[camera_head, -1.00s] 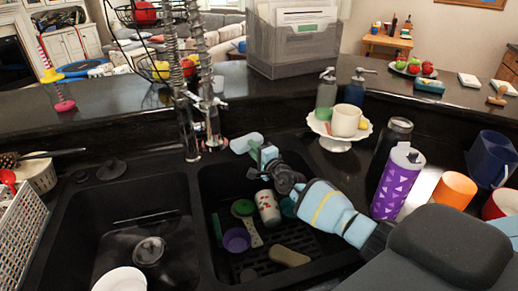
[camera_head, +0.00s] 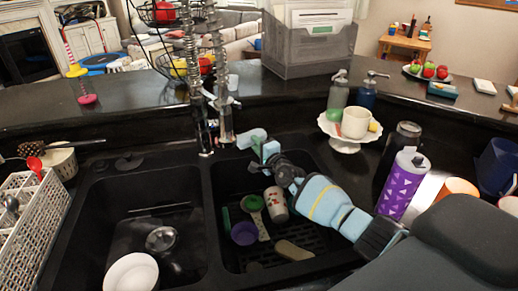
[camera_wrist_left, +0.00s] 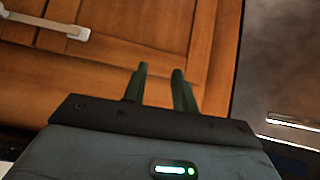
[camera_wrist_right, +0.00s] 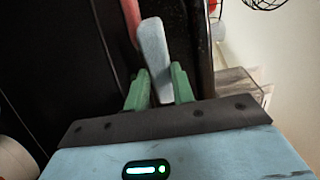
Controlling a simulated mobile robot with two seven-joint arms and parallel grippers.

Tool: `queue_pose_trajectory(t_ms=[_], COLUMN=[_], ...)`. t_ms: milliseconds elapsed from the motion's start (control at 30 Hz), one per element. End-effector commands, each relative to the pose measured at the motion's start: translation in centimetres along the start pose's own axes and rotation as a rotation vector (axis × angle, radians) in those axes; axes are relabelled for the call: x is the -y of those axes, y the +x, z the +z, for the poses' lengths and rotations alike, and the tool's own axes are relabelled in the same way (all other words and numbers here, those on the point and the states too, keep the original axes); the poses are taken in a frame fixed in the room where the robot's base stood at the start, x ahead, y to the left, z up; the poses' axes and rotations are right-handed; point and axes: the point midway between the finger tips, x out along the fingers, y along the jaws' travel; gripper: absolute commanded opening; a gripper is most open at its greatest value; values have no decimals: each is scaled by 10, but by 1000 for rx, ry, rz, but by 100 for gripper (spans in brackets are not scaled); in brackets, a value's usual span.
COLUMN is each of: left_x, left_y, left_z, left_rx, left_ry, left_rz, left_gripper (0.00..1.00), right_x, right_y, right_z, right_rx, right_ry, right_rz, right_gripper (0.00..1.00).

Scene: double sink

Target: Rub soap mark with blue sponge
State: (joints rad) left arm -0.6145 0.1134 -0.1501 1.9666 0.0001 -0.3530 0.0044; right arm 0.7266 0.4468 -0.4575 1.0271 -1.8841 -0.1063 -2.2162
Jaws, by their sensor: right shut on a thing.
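My right gripper (camera_head: 268,156) is shut on a light blue sponge (camera_wrist_right: 154,55), which sticks out beyond the green fingertips in the right wrist view. In the head view the sponge (camera_head: 271,149) is held over the back rim of the right basin (camera_head: 315,250), close to the faucet. I cannot tell whether it touches a surface. I cannot make out a soap mark in any view. My left gripper (camera_wrist_left: 160,85) is open and empty in its wrist view, in front of wooden cabinet doors. It is outside the head view.
The right basin holds a patterned cup (camera_head: 276,203), purple bowl (camera_head: 244,233) and green-headed brush (camera_head: 253,203). The left basin holds a white plate (camera_head: 131,273). The faucet (camera_head: 204,125) stands left of my right gripper. A white stand (camera_head: 345,143) and purple bottle (camera_head: 402,184) are to the right.

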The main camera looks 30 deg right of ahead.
Motion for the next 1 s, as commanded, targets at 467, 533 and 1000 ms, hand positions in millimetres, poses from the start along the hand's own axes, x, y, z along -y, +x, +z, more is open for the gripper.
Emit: queue_pose_trajectory(t_ms=[467, 533, 1000], left_x=[4, 4, 2], left_y=[-1, -1, 0], left_z=[-5, -5, -5], left_rx=[-10, -10, -9], left_ry=[17, 17, 7], left_rz=[0, 0, -1], left_gripper=[28, 28, 28], right_x=[36, 38, 43], right_y=[3, 2, 0], right_z=[5, 2, -2], right_rx=[3, 1, -3], right_ry=[7, 5, -1], right_rz=[-15, -14, -12], right_gripper=[3, 3, 3])
